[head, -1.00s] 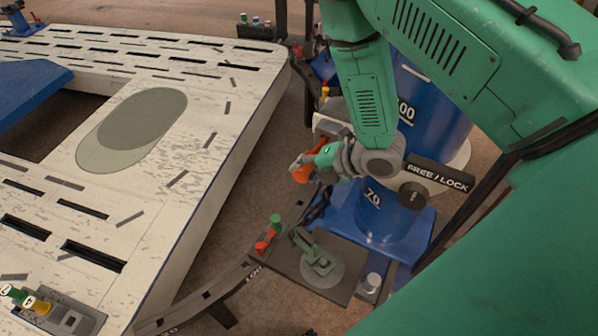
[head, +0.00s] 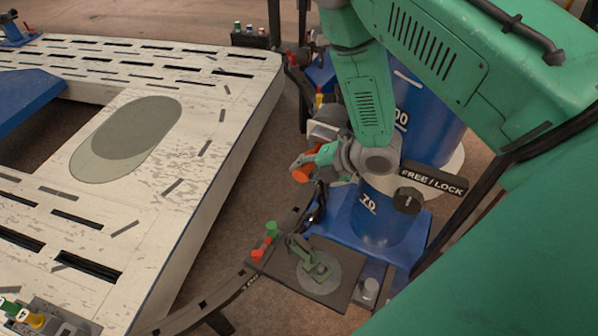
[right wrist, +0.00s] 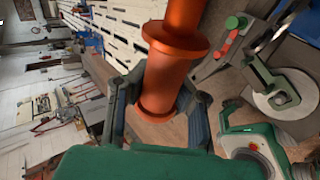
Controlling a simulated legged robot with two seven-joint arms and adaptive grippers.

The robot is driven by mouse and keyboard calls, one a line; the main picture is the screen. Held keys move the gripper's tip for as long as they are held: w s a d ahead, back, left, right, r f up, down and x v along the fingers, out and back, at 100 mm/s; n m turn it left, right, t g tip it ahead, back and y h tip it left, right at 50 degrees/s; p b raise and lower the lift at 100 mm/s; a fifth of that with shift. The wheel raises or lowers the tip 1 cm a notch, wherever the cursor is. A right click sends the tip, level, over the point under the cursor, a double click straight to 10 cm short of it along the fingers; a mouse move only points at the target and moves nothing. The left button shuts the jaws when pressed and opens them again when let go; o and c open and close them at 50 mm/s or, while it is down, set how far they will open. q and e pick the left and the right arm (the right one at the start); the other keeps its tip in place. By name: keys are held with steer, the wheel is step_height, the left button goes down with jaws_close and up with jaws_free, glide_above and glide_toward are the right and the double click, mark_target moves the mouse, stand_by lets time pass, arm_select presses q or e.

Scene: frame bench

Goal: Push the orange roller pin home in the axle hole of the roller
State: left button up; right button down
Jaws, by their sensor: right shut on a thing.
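The orange roller pin (right wrist: 158,90) is between the fingers of my right gripper (right wrist: 157,104), which is shut on it. In the right wrist view a wide collar rings the pin, and its far end runs out of the top of the picture. In the head view the right gripper (head: 312,166) is small, with the orange pin (head: 301,174) at its left side, held in the air beside the white bench. I cannot make out the roller or its axle hole for certain in either view. My left gripper is not in view.
A white slotted bench (head: 205,190) fills the left. A dark plate (head: 332,292) with a green fork-shaped fixture (head: 316,265) lies below the gripper. Green (head: 271,229) and red (head: 261,250) knobs stand beside it. Blue drums (head: 385,215) stand close on the right.

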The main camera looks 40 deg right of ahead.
mark_target(311, 166)
steer(key=shift+w+d, duration=0.25)
steer(key=shift+d, duration=0.25)
steer(key=c, duration=1.4)
jaws_free()
steer(key=shift+s+d+r, duration=0.2)
steer(key=v, duration=0.6)
steer(key=shift+s+d+r, duration=0.25)
steer(key=shift+s+a+r, duration=0.1)
steer(key=shift+a+r, duration=0.05)
steer(key=shift+r, duration=0.05)
